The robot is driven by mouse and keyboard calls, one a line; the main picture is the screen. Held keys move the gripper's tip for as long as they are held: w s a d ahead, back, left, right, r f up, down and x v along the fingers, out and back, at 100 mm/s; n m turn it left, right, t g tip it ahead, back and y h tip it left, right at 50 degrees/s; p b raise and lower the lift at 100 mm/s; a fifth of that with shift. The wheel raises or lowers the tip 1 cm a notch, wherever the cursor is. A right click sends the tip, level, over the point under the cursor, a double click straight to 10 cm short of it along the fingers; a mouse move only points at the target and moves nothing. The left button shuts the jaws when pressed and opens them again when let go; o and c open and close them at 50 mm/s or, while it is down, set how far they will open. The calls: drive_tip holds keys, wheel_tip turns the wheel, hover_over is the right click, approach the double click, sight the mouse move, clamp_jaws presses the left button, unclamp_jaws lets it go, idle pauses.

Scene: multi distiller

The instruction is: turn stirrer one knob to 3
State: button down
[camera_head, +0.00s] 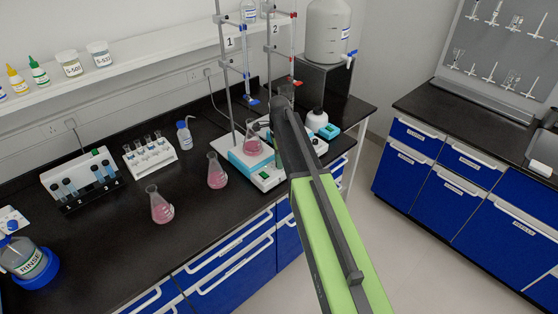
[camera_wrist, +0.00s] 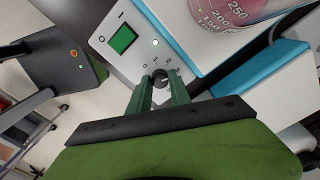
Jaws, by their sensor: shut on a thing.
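The stirrer one knob (camera_wrist: 161,74) is a small dark round knob on the white front panel of a stirrer, with the numbers 0, 1 and 2 readable around it. My gripper (camera_wrist: 160,88) is shut on this knob, its two green fingers on either side of it. The knob's pointer and any number 3 cannot be made out.
A green switch (camera_wrist: 124,38) and a small lit lamp (camera_wrist: 155,42) sit beside the knob. Two pink flasks (camera_head: 161,207) (camera_head: 217,172) stand on the black bench left of the stirrer. A second stirrer (camera_head: 318,142) stands to its right, partly hidden by my arm.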

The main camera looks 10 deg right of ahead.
idle(0.4)
drive_tip(key=c, duration=1.2)
unclamp_jaws()
drive_tip(key=shift+r, duration=0.1)
wheel_tip(320, 180, up, 17)
drive_tip(key=p, duration=1.7)
drive_tip(key=shift+r, duration=0.15)
